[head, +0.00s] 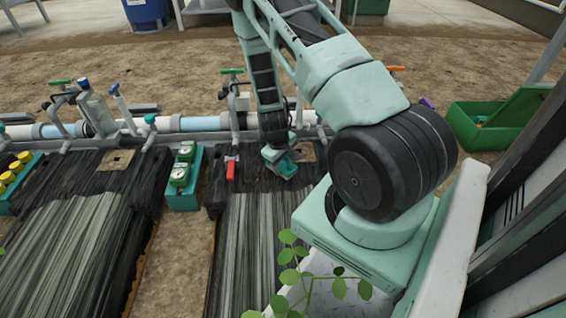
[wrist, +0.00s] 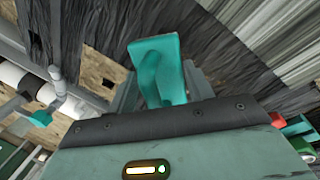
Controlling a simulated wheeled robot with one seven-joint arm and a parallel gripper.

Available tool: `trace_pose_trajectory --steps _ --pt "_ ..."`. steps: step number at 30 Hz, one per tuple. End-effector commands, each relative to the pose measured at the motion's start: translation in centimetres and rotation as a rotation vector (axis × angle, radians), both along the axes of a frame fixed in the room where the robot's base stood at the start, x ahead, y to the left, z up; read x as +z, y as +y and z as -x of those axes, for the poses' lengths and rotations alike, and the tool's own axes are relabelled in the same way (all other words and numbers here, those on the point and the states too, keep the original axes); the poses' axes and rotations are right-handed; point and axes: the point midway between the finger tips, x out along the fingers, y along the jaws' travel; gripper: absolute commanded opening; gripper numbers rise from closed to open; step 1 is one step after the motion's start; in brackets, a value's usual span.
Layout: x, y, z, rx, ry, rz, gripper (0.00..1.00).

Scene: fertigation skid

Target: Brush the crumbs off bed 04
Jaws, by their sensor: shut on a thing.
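My gripper (head: 276,152) is low over the far dark end of the middle bed (head: 250,240). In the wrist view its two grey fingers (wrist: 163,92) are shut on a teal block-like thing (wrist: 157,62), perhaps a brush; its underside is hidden. The teal thing also shows below the gripper in the head view (head: 287,168). I cannot tell whether it touches the bed. The bed has a black, rough far end and pale grey streaks nearer me. I read no number on it, and cannot make out separate crumbs.
A pipe (head: 200,123) with valves runs behind the beds. A second bed (head: 70,240) lies left. A leafy plant (head: 290,275) is in front; a green bin (head: 480,130) is right.

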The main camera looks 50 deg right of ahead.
Motion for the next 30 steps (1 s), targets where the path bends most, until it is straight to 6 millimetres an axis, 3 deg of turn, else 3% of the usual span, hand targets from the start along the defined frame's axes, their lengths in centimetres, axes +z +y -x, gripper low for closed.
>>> trace_pose_trajectory --steps 30 --pt "-1.9 0.0 0.0 0.0 0.0 0.0 0.33"
